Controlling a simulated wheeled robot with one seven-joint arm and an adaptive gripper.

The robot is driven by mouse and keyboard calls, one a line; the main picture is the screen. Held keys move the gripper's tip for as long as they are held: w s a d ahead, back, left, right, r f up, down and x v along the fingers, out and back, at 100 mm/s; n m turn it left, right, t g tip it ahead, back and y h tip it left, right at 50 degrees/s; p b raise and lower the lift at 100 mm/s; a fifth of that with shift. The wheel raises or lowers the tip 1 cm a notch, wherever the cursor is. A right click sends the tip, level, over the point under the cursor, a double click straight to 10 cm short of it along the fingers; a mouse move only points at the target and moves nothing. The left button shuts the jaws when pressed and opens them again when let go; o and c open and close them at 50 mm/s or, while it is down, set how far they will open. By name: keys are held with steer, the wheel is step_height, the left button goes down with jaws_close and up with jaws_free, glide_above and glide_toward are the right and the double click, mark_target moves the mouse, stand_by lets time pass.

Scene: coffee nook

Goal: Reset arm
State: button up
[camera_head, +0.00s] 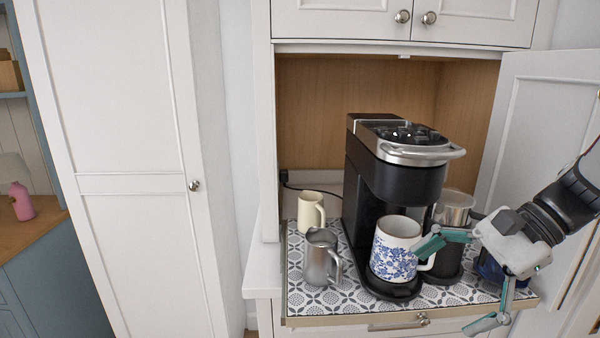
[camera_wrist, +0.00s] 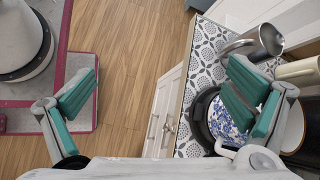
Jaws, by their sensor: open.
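My gripper (camera_head: 457,284) is open and empty at the front right of the coffee machine (camera_head: 405,180). Its green fingers are spread wide, and wooden floor shows between them in the wrist view (camera_wrist: 165,88). A white mug with a blue floral pattern (camera_head: 393,252) stands upright on the machine's drip tray, its handle to the right. One finger overlaps the mug's handle side in the head view; I cannot tell whether they touch. In the wrist view the mug (camera_wrist: 222,122) lies partly behind the right finger.
A steel pitcher (camera_head: 320,260) and a cream mug (camera_head: 308,211) stand left of the machine on the patterned pull-out shelf (camera_head: 318,299). A canister (camera_head: 455,208) stands behind my gripper. An open cabinet door (camera_head: 540,115) is at the right. Floor in front is clear.

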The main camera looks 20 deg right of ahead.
steer(key=s+a+r+n+h, duration=0.1)
steer(key=s+a+n+h, duration=0.2)
steer(key=a+n, duration=0.3)
steer(key=s+a+r+n+t+h+p, duration=0.1)
steer(key=a+n+h, duration=0.4)
steer(key=n, duration=0.6)
steer(key=s+r, duration=0.1)
steer(key=s, duration=0.1)
steer(key=shift+s+a+h, duration=0.3)
steer(key=shift+s+a, duration=0.05)
steer(key=shift+s, duration=0.05)
jaws_close()
